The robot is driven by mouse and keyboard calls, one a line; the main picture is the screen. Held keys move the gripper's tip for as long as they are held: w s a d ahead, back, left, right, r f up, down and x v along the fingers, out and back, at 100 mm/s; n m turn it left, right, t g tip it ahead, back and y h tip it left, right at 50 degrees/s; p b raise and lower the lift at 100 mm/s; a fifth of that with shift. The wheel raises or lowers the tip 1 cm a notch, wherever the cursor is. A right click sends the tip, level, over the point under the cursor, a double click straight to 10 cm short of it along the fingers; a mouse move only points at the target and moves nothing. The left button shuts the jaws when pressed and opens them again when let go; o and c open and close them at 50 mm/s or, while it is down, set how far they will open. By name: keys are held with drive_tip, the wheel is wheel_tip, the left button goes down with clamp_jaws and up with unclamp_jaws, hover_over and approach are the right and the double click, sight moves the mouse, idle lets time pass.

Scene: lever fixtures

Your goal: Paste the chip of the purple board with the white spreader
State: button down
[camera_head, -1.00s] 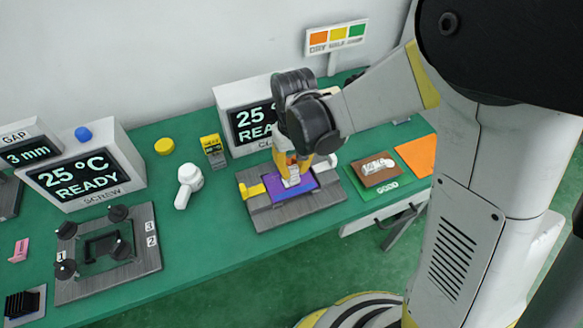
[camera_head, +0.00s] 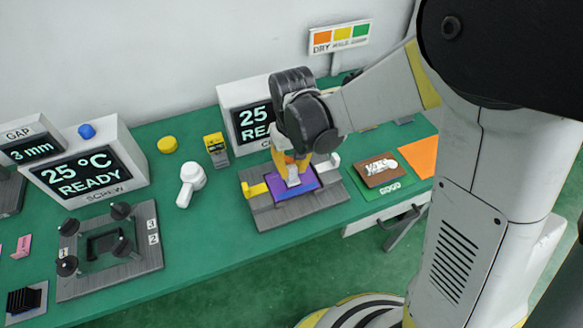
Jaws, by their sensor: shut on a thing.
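The purple board (camera_head: 309,186) lies in a grey fixture (camera_head: 268,215) with a yellow clamp (camera_head: 256,190) at its left. My gripper (camera_head: 292,170) points down over the board and is shut on a small white piece, which looks like the white spreader (camera_head: 293,181). The spreader's lower end is at the board's middle; I cannot tell whether it touches. The chip is hidden under the spreader and fingers.
A white-handled tool (camera_head: 190,184) and a yellow block (camera_head: 216,149) stand left of the fixture. A green mat with a brown board (camera_head: 376,180) lies at the right. Displays stand behind.

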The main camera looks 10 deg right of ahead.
wheel_tip(320, 180, up, 9)
drive_tip(key=p, duration=0.6)
drive_tip(key=shift+p, duration=0.4)
drive_tip(key=shift+f, duration=0.1)
